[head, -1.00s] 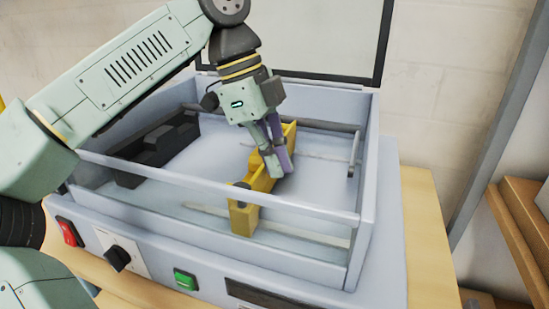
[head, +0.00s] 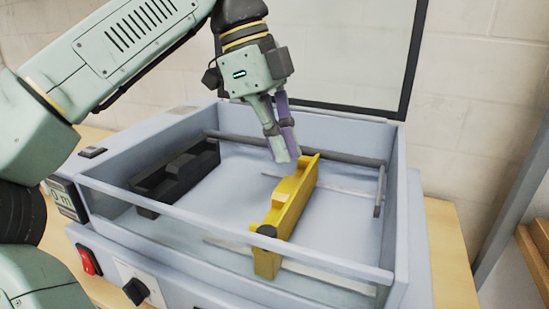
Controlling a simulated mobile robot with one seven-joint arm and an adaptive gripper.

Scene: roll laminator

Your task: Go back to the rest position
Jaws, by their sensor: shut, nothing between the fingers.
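My gripper (head: 285,158) is shut and empty in the head view, pointing down over the laminator's open tray. Its fingertips are just above and beside the upper end of a yellow bar-shaped part (head: 287,212); whether they touch it I cannot tell. The laminator (head: 240,278) is a light grey box with raised walls. The yellow part lies inside it, with a dark round knob (head: 265,231) at its near end. My arm reaches in from the upper left.
A black block (head: 178,178) lies in the tray's left part. Thin rods and a grey bar cross the tray. A dark-framed panel (head: 330,50) stands behind. A red switch (head: 89,261) and a dark knob (head: 136,290) are on the front. Wooden table (head: 448,255) shows at right.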

